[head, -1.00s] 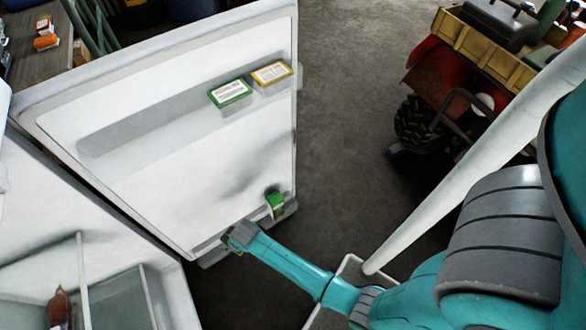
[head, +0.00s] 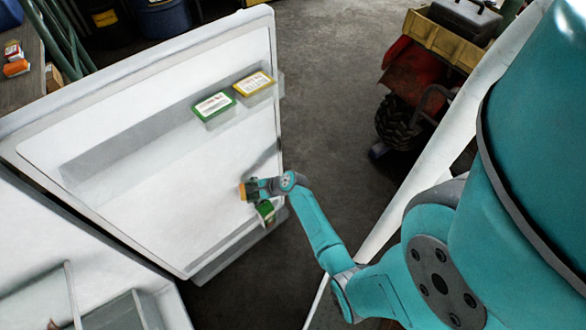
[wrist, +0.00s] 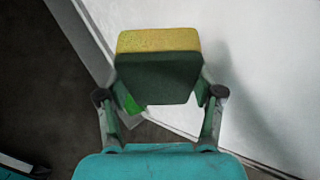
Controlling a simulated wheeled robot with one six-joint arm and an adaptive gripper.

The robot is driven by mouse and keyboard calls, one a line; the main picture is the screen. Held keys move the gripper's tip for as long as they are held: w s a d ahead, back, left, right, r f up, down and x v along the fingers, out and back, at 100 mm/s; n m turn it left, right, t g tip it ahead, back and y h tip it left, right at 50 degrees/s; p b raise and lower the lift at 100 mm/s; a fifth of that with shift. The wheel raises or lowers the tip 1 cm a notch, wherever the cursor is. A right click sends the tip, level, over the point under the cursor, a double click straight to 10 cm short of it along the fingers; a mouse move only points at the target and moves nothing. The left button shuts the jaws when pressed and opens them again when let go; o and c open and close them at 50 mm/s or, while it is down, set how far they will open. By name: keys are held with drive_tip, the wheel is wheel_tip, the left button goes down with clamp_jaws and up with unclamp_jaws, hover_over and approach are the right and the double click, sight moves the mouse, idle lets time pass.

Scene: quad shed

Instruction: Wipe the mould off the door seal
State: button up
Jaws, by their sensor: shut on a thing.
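An open white fridge door (head: 150,120) stands with its inner face towards me. Its seal (head: 100,237) runs as a pale grey line around the inner panel. A dark smudge shows near the door's right edge; I cannot tell mould from shadow. My gripper (head: 252,189) is shut on a sponge (head: 243,191), yellow with a dark green side, in front of the lower right part of the door. The sponge (wrist: 158,40) also fills the middle of the wrist view, its yellow side up. I cannot tell whether it touches the door.
A green-labelled tub (head: 213,105) and a yellow-labelled tub (head: 253,83) sit on the upper door shelf. A green item (head: 265,210) stands in the lower shelf, close below my gripper. The fridge body (head: 60,270) is at lower left.

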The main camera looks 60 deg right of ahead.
drive_tip(key=s+d+r+m+t+h, duration=0.1)
drive_tip(key=s+d+m+h, duration=0.4)
drive_tip(key=d, duration=0.3)
drive_tip(key=s+d+m+h, duration=0.5)
drive_tip(key=d, duration=0.3)
approach(276, 151)
drive_tip(key=shift+w+d+f, duration=1.25)
drive_tip(key=shift+d, duration=0.2)
drive_tip(key=shift+w+d, duration=0.3)
drive_tip(key=shift+w, duration=0.35)
drive_tip(key=shift+w+d, duration=0.3)
drive_tip(key=shift+w, duration=0.35)
drive_tip(key=shift+d, duration=0.1)
